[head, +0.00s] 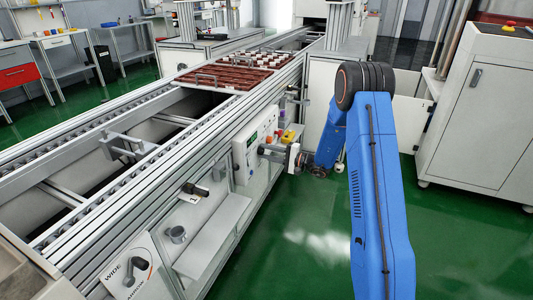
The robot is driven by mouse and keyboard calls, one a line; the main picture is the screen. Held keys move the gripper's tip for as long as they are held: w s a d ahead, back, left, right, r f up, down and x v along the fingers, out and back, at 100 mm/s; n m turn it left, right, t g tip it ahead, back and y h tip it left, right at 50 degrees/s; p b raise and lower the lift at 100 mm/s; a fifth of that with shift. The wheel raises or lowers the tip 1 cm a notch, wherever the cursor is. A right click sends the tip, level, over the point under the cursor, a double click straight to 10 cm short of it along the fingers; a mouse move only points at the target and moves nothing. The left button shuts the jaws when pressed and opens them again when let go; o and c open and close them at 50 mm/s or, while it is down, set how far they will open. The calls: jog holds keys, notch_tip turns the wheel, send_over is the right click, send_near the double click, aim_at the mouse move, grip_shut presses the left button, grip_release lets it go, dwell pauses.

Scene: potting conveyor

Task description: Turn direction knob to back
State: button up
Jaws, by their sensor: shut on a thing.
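A white control panel (251,143) with a small display stands on the side of the conveyor, at the middle of the head view. My gripper (263,152) reaches the panel's face from the right, level with its middle. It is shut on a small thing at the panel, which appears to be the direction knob. The fingers hide the knob, so its pointing direction cannot be read.
Yellow and red buttons (288,136) sit close above my gripper. A black lever (195,190) and a WIDE/NARROW knob (136,266) are on the conveyor's side at lower left. A brown tray (213,79) lies on the conveyor (88,165). A white cabinet (485,110) stands right. Green floor (310,240) is clear.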

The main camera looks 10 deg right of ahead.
jog(key=shift+f, duration=0.1)
jog(key=o, duration=1)
jog(key=shift+o, duration=0.2)
jog(key=v, duration=1.7)
jog(key=shift+s+d, duration=0.15)
